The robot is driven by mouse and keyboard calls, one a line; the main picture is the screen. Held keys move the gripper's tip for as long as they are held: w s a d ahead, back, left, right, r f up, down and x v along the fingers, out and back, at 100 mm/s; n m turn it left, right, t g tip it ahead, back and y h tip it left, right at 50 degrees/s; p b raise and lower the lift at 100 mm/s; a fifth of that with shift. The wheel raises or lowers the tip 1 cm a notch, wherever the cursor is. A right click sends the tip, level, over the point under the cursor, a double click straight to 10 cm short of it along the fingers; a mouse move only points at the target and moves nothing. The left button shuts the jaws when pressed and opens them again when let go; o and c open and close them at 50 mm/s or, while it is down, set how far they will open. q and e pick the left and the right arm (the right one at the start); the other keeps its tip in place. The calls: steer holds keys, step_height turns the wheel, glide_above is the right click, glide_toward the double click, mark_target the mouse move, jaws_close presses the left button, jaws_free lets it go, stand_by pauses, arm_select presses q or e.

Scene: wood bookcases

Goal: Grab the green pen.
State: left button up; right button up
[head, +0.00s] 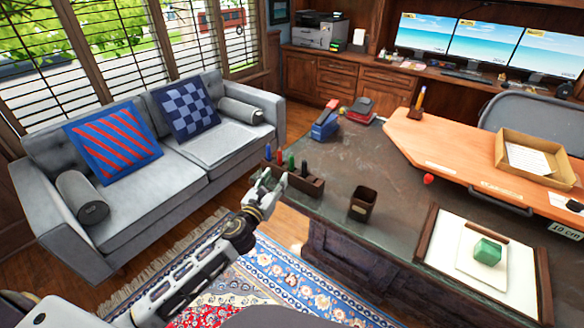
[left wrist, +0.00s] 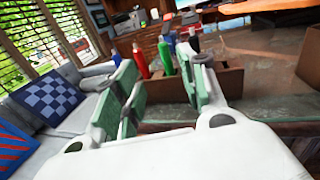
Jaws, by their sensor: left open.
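The green pen (head: 291,163) stands upright in a dark wooden pen holder (head: 305,184) at the desk's left edge, between a red pen (head: 279,157) and a black pen (head: 304,168). In the left wrist view the green pen (left wrist: 165,56) shows beyond and between my spread fingers, its lower part in the holder. My left gripper (head: 272,180) is open and empty, just in front of the holder on the near side; its green-padded fingers (left wrist: 155,58) also show in the left wrist view. My right gripper is not in view.
A blue pen (left wrist: 115,56) stands at the holder's left end. A dark square cup (head: 363,204) stands to the right on the desk. A grey sofa (head: 150,155) is to the left. The desk between holder and cup is clear.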

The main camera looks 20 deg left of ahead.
mark_target(291, 157)
arm_select(q)
steer(key=shift+w, duration=0.15)
steer(key=w, duration=0.8)
steer(key=shift+d, duration=0.4)
steer(key=shift+w, duration=0.15)
steer(key=shift+w+d+r, duration=0.2)
steer(key=shift+w, duration=0.45)
steer(key=shift+w+d+r, duration=0.15)
steer(key=shift+w+d, duration=0.05)
steer(key=shift+w, duration=0.45)
steer(key=shift+w+d, duration=0.1)
steer(key=shift+w, duration=1.15)
steer(key=c, duration=0.9)
